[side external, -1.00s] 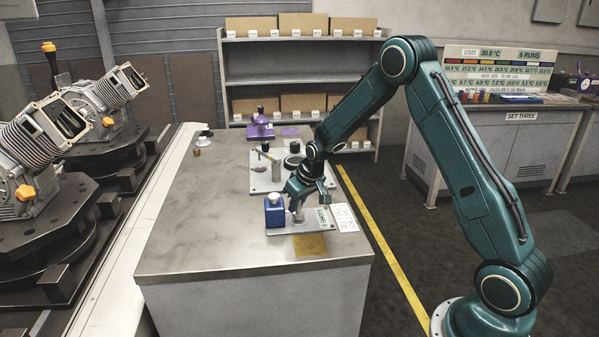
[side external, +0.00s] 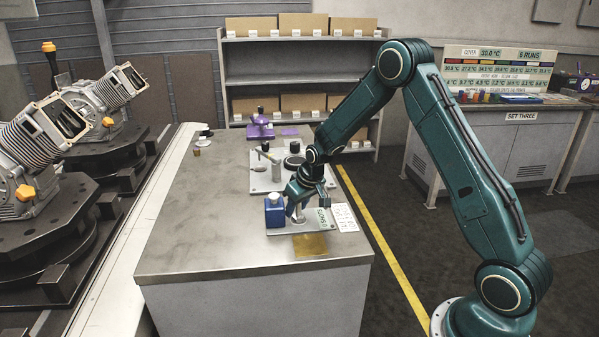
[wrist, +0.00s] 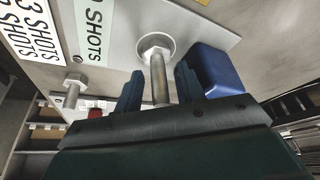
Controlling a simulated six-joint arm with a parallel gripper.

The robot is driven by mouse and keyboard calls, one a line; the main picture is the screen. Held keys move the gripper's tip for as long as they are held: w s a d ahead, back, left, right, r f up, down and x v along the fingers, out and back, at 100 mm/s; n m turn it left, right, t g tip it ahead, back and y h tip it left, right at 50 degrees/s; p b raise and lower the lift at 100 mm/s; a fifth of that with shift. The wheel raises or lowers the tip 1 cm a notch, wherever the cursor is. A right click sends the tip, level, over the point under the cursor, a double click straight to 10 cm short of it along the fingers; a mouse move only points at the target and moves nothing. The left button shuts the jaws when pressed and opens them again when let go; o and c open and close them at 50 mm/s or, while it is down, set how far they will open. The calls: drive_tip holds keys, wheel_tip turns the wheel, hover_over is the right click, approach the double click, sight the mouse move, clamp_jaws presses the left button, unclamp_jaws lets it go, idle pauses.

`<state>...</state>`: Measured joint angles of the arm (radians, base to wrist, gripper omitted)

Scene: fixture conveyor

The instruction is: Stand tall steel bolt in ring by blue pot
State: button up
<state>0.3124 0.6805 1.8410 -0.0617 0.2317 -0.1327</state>
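The tall steel bolt (wrist: 158,80) stands head down inside the pale ring (wrist: 172,42) on the small plate (wrist: 205,22) in the wrist view. Its shank points up between my two fingers, with a gap on both sides. The blue pot (side external: 275,212) stands beside the bolt on the plate's left end in the side view; it also shows in the wrist view (wrist: 215,72). My gripper (side external: 298,207) is open around the bolt, low over the plate. In the side view, my fingers partly hide the bolt and ring.
A second plate (side external: 254,184) with upright items stands behind my gripper. A white card (side external: 344,217) lies right of the small plate, and a brass square (side external: 310,245) lies in front. A purple device (side external: 260,128) is farther back. The front and left of the bench (side external: 200,240) are clear.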

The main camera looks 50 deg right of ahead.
drive_tip(key=shift+r, duration=0.1)
drive_tip(key=v, duration=1.3)
drive_tip(key=shift+s+r, duration=0.2)
drive_tip(key=shift+r, duration=0.05)
idle(0.8)
drive_tip(key=s+a+r+n, duration=0.1)
drive_tip(key=s+a+r, duration=0.85)
drive_tip(key=s, duration=0.25)
drive_tip(key=s+a+r, duration=0.1)
drive_tip(key=s+a, duration=0.1)
drive_tip(key=s, duration=0.6)
drive_tip(key=s+a+t, duration=0.1)
drive_tip(key=s+a, duration=0.1)
drive_tip(key=s, duration=0.6)
drive_tip(key=shift+s+a+r+n+y, duration=0.15)
drive_tip(key=shift+a+r+n+y, duration=0.15)
drive_tip(key=shift+a+r+n, duration=0.1)
